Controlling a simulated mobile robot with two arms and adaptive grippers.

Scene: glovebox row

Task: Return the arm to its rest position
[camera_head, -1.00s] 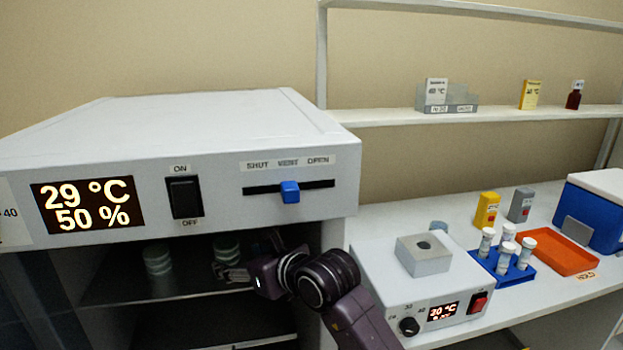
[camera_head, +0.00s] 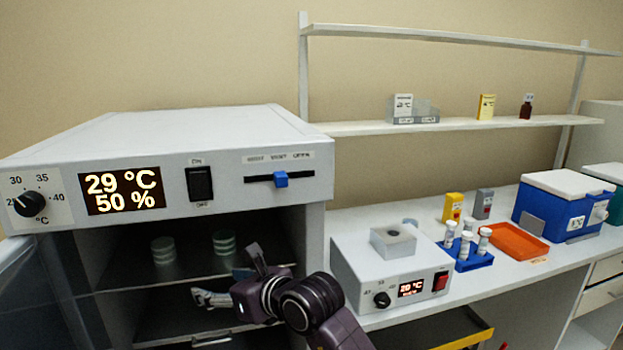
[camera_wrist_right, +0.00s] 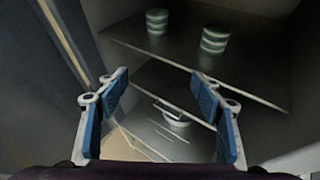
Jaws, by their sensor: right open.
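My right gripper (camera_head: 232,280) is open and empty, in front of the open incubator, below the level of the shelf with the dishes. In the right wrist view its two blue-padded fingers (camera_wrist_right: 160,95) stand wide apart with nothing between them in their grip. The incubator (camera_head: 200,128) reads 29 °C and 50 %. Two stacks of dishes stand on its shelf, the left one (camera_head: 163,250) and the right one (camera_head: 225,243), both apart from the gripper. My left gripper is out of view.
The incubator's door (camera_head: 30,290) stands open at the left. A round light object (camera_wrist_right: 175,118) lies lower inside. To the right, the bench holds a heating block (camera_head: 393,265), a blue tube rack (camera_head: 472,260), an orange tray (camera_head: 518,241) and a blue cooler (camera_head: 560,205).

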